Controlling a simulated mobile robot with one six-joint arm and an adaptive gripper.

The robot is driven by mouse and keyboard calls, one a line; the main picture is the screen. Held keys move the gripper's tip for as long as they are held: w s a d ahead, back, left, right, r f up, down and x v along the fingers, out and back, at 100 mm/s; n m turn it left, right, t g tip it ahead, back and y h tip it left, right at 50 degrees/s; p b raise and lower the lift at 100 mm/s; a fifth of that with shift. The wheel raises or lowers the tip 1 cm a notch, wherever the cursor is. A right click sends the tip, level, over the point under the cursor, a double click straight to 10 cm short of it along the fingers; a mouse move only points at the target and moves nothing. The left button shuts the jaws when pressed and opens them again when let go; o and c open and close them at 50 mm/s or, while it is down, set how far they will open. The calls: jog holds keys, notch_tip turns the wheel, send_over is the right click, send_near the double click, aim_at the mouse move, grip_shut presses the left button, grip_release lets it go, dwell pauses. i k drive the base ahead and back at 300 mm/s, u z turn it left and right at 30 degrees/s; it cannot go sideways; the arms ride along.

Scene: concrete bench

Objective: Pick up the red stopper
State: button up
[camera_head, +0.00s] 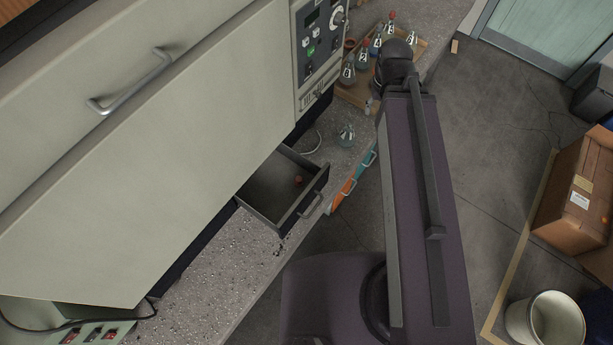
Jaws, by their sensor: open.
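A small red object that looks like the red stopper (298,181) lies inside the open dark drawer (262,212), towards its right side. The drawer is pulled out from under the large pale cabinet, over the speckled bench. Another small red top (392,14) shows on a flask in the wooden tray at the back. My arm reaches up the middle-right of the view to a dark joint near the tray. My gripper is not visible.
A wooden tray (354,95) holds several flasks. A lone flask (346,134) stands on the bench between tray and drawer. Orange and blue fronts with handles line the bench edge. A cardboard box (575,205) and a white bin (545,322) stand on the floor at right.

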aim_at(298, 181)
jog(key=z, duration=0.35)
jog(key=k, duration=1.15)
jog(key=u, duration=0.7)
jog(key=i, duration=1)
